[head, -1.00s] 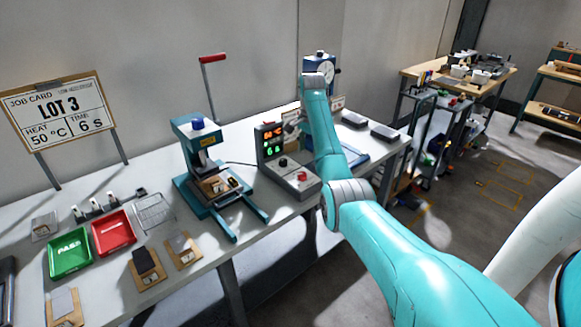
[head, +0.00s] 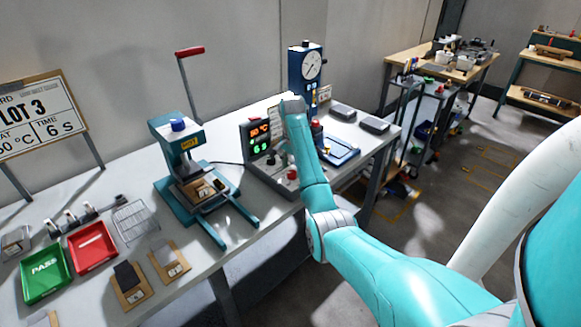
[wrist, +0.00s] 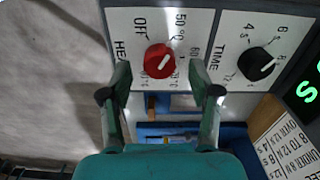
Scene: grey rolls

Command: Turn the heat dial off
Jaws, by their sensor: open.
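The heat dial is a red round knob with a white pointer line (wrist: 160,62) on a white panel in the wrist view. Its panel is marked OFF at upper left, 50 °C at upper right and higher values at right. The pointer slants toward the upper right; its exact setting is hard to tell. My gripper (wrist: 160,84) is open, one finger on each side below the dial, and no grip on it shows. In the head view the red dial (head: 292,174) sits on the control box (head: 262,180), partly behind my arm; my gripper is hidden there.
A black time dial (wrist: 257,62) sits right of the heat dial. The display (head: 260,137) shows red and green digits.

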